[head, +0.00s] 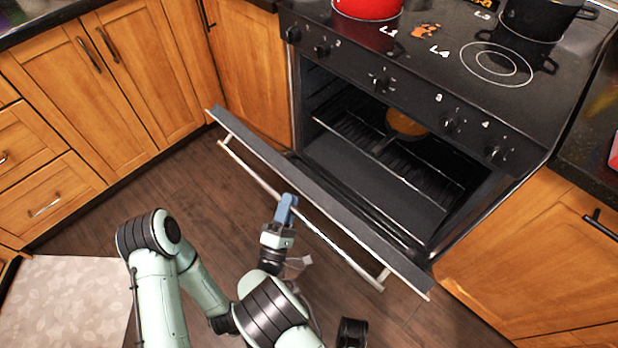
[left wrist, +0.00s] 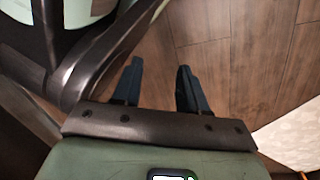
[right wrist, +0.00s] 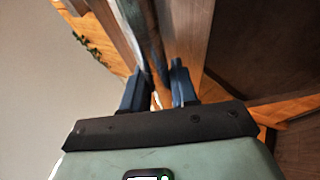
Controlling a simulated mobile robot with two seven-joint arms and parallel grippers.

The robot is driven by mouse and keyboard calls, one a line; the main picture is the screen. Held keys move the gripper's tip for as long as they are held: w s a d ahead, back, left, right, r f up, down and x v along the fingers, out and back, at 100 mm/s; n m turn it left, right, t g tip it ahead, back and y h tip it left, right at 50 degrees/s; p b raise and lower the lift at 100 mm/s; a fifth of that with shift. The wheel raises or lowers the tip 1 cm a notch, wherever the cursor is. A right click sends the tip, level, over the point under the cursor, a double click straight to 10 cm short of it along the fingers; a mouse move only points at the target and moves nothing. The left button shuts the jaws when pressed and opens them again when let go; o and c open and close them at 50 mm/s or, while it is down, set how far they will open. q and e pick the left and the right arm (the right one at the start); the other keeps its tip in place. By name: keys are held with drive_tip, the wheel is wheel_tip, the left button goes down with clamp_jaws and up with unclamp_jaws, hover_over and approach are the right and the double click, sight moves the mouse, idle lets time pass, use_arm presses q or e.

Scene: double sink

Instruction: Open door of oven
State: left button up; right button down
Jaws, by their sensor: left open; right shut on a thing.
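The oven (head: 375,150) stands under the black cooktop, and its door (head: 318,205) is tilted down partway open, showing the racks inside. A long metal handle bar (head: 335,247) runs along the outer face of the door. My right gripper (head: 286,205) is shut on the handle near its middle. In the right wrist view, the handle (right wrist: 152,45) passes between the fingers (right wrist: 155,85). My left gripper (left wrist: 160,85) is open and empty above the wooden floor in the left wrist view. I cannot make out its fingers in the head view.
A round orange-brown item (head: 408,124) sits inside the oven. A red pot (head: 367,8) and a black pot (head: 540,18) stand on the cooktop. Wooden cabinets flank the oven. A pale mat (head: 65,300) lies on the floor at left. Floor in front of the left cabinets is clear.

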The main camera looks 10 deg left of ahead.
use_arm(q)
drive_tip(key=shift+g, duration=0.7)
drive_tip(key=shift+s+a+f+b, duration=0.1)
drive_tip(key=shift+s+f+b, duration=0.1)
drive_tip(key=shift+s+f, duration=0.3)
drive_tip(key=shift+s+a+f+b, duration=0.1)
drive_tip(key=shift+s+f+b, duration=0.15)
drive_tip(key=shift+s, duration=0.4)
drive_tip(key=shift+s+f+b, duration=0.2)
drive_tip(key=shift+s+f, duration=0.15)
drive_tip(key=shift+s, duration=0.25)
use_arm(e)
drive_tip(key=shift+n+t, duration=0.3)
drive_tip(key=shift+t, duration=0.1)
drive_tip(key=shift+s+a+f, duration=1)
drive_tip(key=shift+s+f, duration=0.25)
drive_tip(key=shift+s, duration=0.05)
drive_tip(key=c, duration=1)
unclamp_jaws()
drive_tip(key=shift+o, duration=0.2)
drive_tip(key=shift+f, duration=0.1)
